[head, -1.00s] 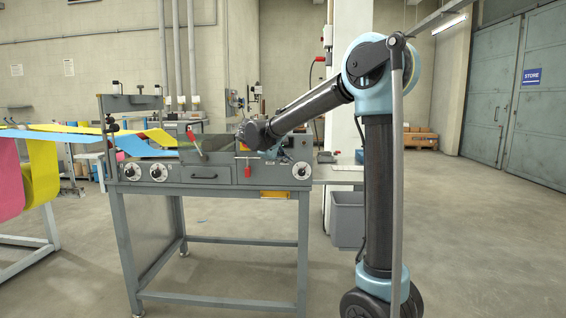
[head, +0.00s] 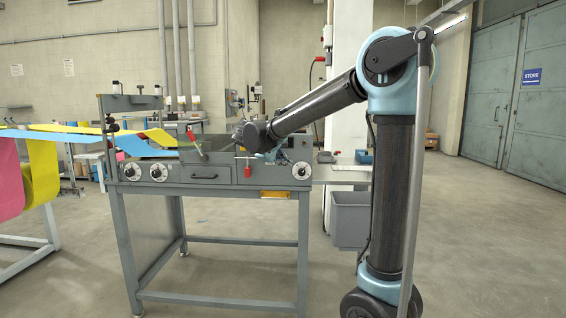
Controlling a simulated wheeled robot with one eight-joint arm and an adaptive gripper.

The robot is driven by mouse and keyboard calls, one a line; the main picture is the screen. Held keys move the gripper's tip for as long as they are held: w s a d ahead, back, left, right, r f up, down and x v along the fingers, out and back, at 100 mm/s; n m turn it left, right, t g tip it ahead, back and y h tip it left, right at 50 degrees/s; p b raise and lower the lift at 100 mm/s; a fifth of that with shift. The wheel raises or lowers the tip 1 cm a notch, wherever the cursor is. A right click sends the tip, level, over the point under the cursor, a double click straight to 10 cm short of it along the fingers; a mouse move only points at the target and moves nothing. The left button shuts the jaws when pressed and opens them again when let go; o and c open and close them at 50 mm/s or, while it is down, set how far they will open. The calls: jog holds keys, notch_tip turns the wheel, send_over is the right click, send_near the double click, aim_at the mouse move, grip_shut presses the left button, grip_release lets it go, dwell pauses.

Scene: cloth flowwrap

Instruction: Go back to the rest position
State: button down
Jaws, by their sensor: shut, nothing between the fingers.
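My arm reaches left from its column, and its dark wrist is over the right part of the grey machine (head: 204,195). My gripper (head: 262,156) is at the end of the wrist, small and mostly hidden behind it. It is shut, and no cloth or other thing shows in it. The fingertips cannot be made out, nor whether they touch the machine top.
Yellow and blue cloth webs (head: 82,129) run into the machine from the left. A red-tipped lever (head: 194,143) stands on its top. Knobs (head: 301,171) line its front. A grey bin (head: 349,220) stands beside my column. The floor at right is clear.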

jog(key=shift+d, duration=0.1)
jog(key=s+d+f+m+g+y, duration=0.1)
jog(key=s+d+f+m+g, duration=0.3)
jog(key=s+d, duration=0.55)
jog(key=s+d+f+m+g+y, duration=0.1)
jog(key=s+d+f+m, duration=0.1)
jog(key=s+d+f, duration=0.6)
jog(key=s+d+f+m+g+y, duration=0.1)
jog(key=s+d+f+m+y, duration=0.1)
jog(key=s+f, duration=0.4)
jog(key=s+d+f+m+g+y, duration=0.1)
jog(key=s+f, duration=0.6)
jog(key=s, duration=0.8)
jog(key=d+m+y, duration=0.1)
jog(key=d+m, duration=0.1)
jog(key=m, duration=0.1)
jog(key=shift+d+y, duration=0.15)
jog(key=shift+y, duration=0.25)
jog(key=shift+w+f, duration=0.2)
jog(key=shift+w, duration=0.25)
